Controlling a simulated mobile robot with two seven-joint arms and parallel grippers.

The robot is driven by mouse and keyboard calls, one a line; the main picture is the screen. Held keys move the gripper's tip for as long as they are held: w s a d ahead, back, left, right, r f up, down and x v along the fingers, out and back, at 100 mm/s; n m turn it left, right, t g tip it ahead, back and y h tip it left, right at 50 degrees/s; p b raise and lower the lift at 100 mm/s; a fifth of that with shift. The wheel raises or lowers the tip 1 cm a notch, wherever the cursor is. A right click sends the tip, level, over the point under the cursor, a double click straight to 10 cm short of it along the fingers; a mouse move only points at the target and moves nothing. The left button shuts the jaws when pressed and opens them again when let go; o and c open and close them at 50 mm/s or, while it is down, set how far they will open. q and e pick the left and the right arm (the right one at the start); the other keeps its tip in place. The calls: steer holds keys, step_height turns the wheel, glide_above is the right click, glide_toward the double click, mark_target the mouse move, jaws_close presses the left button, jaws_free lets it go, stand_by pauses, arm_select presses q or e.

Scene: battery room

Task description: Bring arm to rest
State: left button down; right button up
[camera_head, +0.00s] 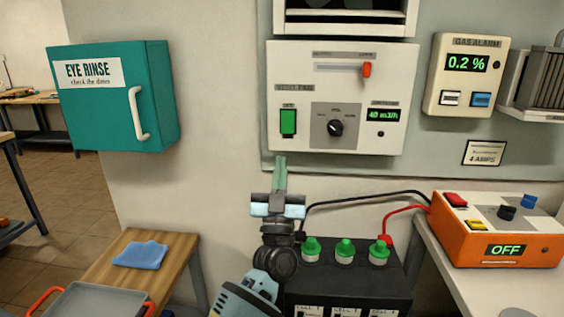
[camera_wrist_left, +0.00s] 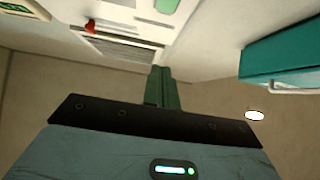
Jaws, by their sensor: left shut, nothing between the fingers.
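My left gripper (camera_head: 280,172) is raised in the middle of the head view, its fingers pointing up. The fingers are together with nothing between them. They stand just below the white vent control panel (camera_head: 387,55), near its green switch (camera_head: 288,122); I cannot tell how far in front of the wall they are. In the left wrist view the shut green fingers (camera_wrist_left: 161,88) show against the pale wall. My right gripper is in neither view.
A black battery box (camera_head: 347,276) with green caps stands beside my left arm. An orange charger (camera_head: 490,240) reading OFF sits on the right table. A teal eye rinse cabinet (camera_head: 160,100) hangs at left. A wooden bench (camera_head: 181,258) holds a blue cloth (camera_head: 141,254) and a tray (camera_head: 95,301).

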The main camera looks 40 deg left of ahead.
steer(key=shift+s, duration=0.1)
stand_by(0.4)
